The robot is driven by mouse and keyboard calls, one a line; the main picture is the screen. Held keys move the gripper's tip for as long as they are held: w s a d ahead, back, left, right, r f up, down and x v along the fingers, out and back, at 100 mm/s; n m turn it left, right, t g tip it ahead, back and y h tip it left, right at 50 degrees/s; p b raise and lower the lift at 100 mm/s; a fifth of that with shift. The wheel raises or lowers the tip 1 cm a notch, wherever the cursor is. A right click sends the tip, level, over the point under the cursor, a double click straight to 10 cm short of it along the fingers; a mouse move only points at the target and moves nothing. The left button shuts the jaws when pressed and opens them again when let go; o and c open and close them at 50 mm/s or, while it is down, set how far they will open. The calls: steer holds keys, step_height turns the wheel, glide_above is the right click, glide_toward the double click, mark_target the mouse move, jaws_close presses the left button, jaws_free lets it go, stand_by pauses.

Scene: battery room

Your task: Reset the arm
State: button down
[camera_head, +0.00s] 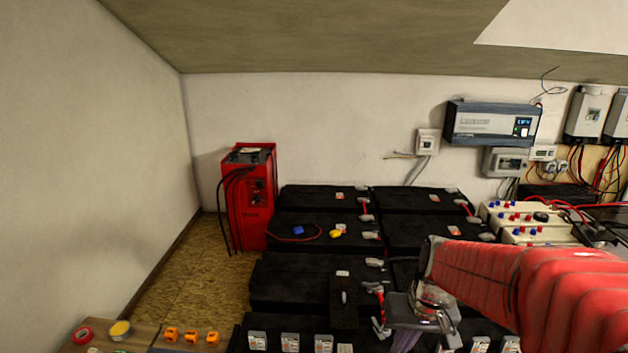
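My arm, in a ribbed red sleeve, reaches in from the right edge of the head view over the black batteries. My gripper (385,312) is at its left end, low in the middle right, above or in front of the front batteries. Its grey metal parts blend with the battery terminals and cables behind. I cannot tell whether the fingers are open or shut, and no held thing shows clearly. A dark upright block (343,301) stands just left of it; whether they touch is unclear.
Rows of black batteries (302,277) fill the middle. A red cabinet (257,200) stands at the back left. A blue inverter (492,122) hangs on the back wall. A wooden bench (140,338) with tape rolls is at front left. The floor (190,275) at left is clear.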

steer(key=s+a+r+t+h, duration=0.1)
steer(key=s+r+t, duration=0.3)
steer(key=s+r, duration=0.6)
steer(key=s, duration=0.4)
steer(key=shift+a, duration=0.35)
steer(key=c, duration=2.5)
jaws_free()
steer(key=shift+r, duration=0.1)
